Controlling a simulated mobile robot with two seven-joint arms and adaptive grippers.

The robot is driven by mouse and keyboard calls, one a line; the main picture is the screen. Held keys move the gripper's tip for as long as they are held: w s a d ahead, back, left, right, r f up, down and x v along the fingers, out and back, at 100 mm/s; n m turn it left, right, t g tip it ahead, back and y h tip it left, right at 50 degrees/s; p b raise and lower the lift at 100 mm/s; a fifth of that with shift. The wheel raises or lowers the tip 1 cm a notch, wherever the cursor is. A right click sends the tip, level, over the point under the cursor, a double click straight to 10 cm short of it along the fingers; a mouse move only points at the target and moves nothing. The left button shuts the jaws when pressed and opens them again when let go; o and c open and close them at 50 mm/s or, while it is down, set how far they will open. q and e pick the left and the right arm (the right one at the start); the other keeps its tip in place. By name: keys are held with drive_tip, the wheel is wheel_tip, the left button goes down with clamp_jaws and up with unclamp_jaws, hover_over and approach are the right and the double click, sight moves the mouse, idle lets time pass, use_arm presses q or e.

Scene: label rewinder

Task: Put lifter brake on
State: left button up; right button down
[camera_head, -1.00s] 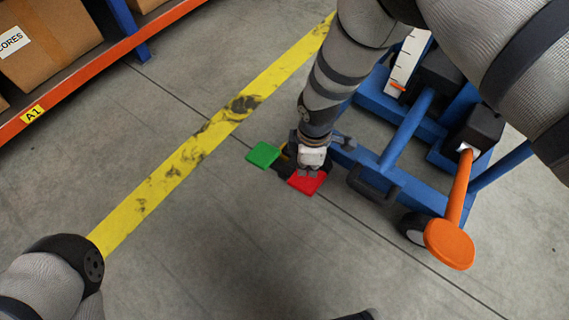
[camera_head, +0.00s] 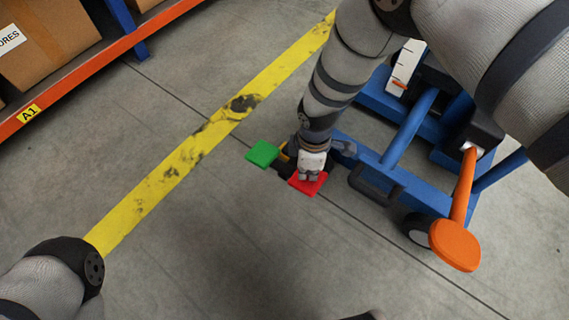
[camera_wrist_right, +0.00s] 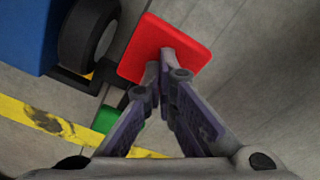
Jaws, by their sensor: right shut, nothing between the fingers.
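The blue lifter (camera_head: 395,180) stands on the floor at the right of the head view. A red pedal (camera_head: 308,183) and a green pedal (camera_head: 262,153) stick out at its lower left end. My right gripper (camera_head: 308,176) is shut and empty, with its fingertips over the red pedal. In the right wrist view the closed fingertips (camera_wrist_right: 166,66) overlap the lower part of the red pedal (camera_wrist_right: 160,44); whether they touch it is unclear. The green pedal (camera_wrist_right: 106,118) is partly hidden behind a finger there.
An orange-ended lever (camera_head: 455,243) rises from the lifter at the right. A yellow floor line (camera_head: 190,150) runs diagonally past the pedals. An orange shelf (camera_head: 90,68) with cardboard boxes stands at upper left. The floor at lower middle is clear.

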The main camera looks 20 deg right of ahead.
drive_tip(key=shift+f+b, duration=1)
drive_tip(key=shift+f, duration=0.45)
use_arm(q)
drive_tip(key=shift+f, duration=0.7)
use_arm(e)
drive_tip(key=shift+r, duration=0.1)
drive_tip(key=shift+r+p, duration=0.3)
drive_tip(key=shift+p, duration=0.15)
wheel_tip(320, 180, up, 9)
drive_tip(key=p, duration=0.6)
drive_tip(key=shift+f, duration=0.1)
use_arm(q)
drive_tip(key=shift+t, duration=0.3)
drive_tip(key=r, duration=0.4)
drive_tip(key=shift+w+r, duration=0.3)
drive_tip(key=shift+r, duration=0.1)
use_arm(e)
drive_tip(key=shift+f, duration=0.2)
